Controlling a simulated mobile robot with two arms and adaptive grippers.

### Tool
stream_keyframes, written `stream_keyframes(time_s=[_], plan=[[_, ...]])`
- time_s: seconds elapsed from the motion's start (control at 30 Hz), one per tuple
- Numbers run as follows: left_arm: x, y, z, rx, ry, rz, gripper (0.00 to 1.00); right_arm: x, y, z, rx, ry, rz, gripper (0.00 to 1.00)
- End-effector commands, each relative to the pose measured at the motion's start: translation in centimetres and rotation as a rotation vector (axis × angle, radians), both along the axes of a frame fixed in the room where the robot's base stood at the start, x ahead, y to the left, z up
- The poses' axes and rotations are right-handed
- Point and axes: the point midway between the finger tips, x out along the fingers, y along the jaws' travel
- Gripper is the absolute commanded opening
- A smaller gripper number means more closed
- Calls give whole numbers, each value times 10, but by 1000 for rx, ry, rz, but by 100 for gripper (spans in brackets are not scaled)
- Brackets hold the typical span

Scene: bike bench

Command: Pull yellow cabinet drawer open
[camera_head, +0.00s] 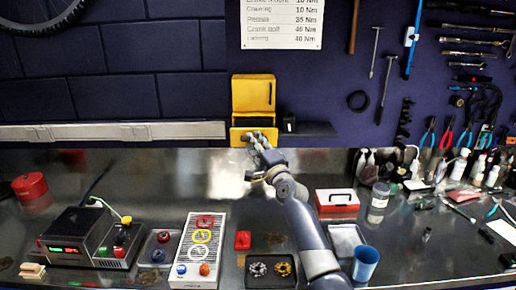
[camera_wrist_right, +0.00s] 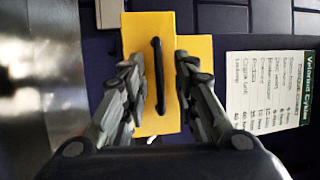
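The yellow cabinet (camera_head: 252,97) hangs on the dark wall at the back centre, with a dark handle on its upper front. Its lower yellow part (camera_head: 238,136) is partly hidden by my right gripper (camera_head: 256,142). In the right wrist view, the yellow front (camera_wrist_right: 140,38) fills the middle and carries a long black handle (camera_wrist_right: 158,75). My right gripper's fingers (camera_wrist_right: 157,88) are spread apart, one on each side of the handle in the picture. I cannot tell whether they touch it. My left gripper is not in view.
A dark shelf (camera_head: 310,130) juts out right of the cabinet, and a metal rail (camera_head: 110,131) runs along the wall at left. Below, the bench holds a power box (camera_head: 78,237), a button panel (camera_head: 200,250), a red-and-white box (camera_head: 337,200) and a blue cup (camera_head: 365,263).

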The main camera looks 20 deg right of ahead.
Motion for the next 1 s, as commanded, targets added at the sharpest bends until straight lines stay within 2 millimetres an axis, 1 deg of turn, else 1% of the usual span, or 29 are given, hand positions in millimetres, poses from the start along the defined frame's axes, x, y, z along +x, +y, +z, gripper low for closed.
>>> stream_keyframes(time_s=[0.03, 0.13, 0.27, 0.7, 0.83, 1.0], plan=[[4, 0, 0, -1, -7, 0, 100, -2, 0, -1, 1, 0, 1, 27], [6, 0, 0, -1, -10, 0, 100, -8, 0, -2, 1, 0, 2, 27], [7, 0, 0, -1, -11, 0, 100, -23, -1, -5, 2, 0, 1, 27], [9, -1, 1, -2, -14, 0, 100, -94, -11, -18, 0, 1, -1, 27], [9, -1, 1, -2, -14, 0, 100, -108, -13, -20, 1, 1, 0, 27], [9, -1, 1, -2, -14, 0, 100, -116, -14, -20, 1, 0, -1, 27]])
